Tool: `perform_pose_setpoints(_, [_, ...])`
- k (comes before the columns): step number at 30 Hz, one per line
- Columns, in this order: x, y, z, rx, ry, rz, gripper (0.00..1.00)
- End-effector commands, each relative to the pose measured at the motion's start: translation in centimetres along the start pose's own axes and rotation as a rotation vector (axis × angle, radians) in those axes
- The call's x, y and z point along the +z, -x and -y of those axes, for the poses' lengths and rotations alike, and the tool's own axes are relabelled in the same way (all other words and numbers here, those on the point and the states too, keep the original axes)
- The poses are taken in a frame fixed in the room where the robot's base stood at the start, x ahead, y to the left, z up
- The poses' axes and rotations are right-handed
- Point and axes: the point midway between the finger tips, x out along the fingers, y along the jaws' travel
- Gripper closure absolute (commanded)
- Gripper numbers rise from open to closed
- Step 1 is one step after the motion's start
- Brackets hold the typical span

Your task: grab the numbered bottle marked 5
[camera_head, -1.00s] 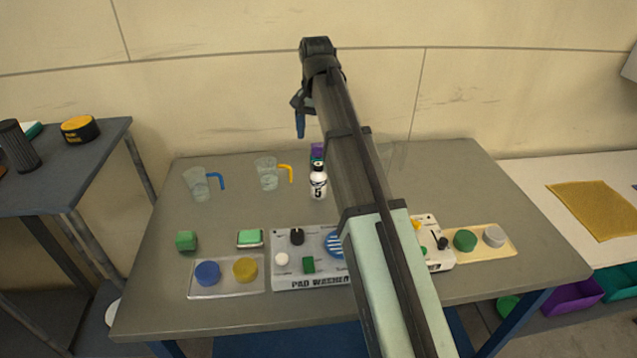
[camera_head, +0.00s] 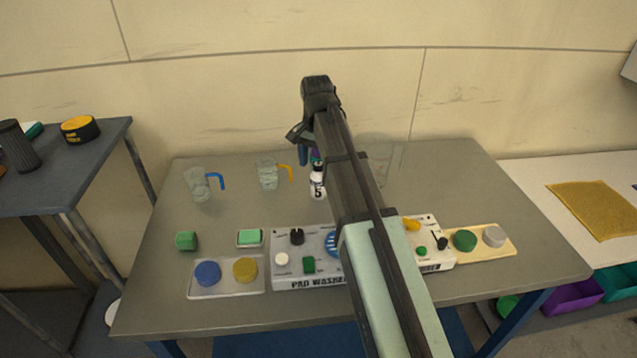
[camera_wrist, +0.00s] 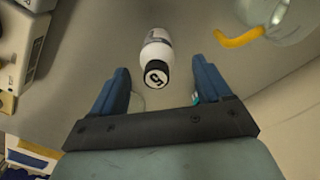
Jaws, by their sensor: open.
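The bottle marked 5 (camera_head: 318,187) is white with a dark top and stands upright on the grey table, partly hidden by my arm in the head view. In the wrist view the bottle (camera_wrist: 157,60) shows its black cap with a white disc and a 5, lying between the lines of my two blue fingers and ahead of them. My gripper (camera_wrist: 158,88) is open and empty, its fingers apart on either side of the cap. In the head view my gripper (camera_head: 304,157) hangs above and behind the bottle, mostly hidden by the arm.
A clear jug with a yellow handle (camera_head: 267,175) stands left of the bottle, and one with a blue handle (camera_head: 197,184) farther left. The pad washer panel (camera_head: 300,278) is in front.

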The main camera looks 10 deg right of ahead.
Motion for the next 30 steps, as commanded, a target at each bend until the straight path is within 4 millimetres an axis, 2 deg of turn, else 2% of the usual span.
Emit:
perform_pose_setpoints(7, [0.0,-1.1,-0.2,0.000,0.000,0.000,0.22])
perform_pose_setpoints(18, [-0.1,-5.1,-0.4,0.000,0.000,0.000,0.22])
perform_pose_setpoints(26, [-0.2,-5.3,-0.4,0.000,0.000,-0.001,0.22])
perform_pose_setpoints(30, [-0.2,-5.3,-0.4,0.000,0.000,0.000,0.36])
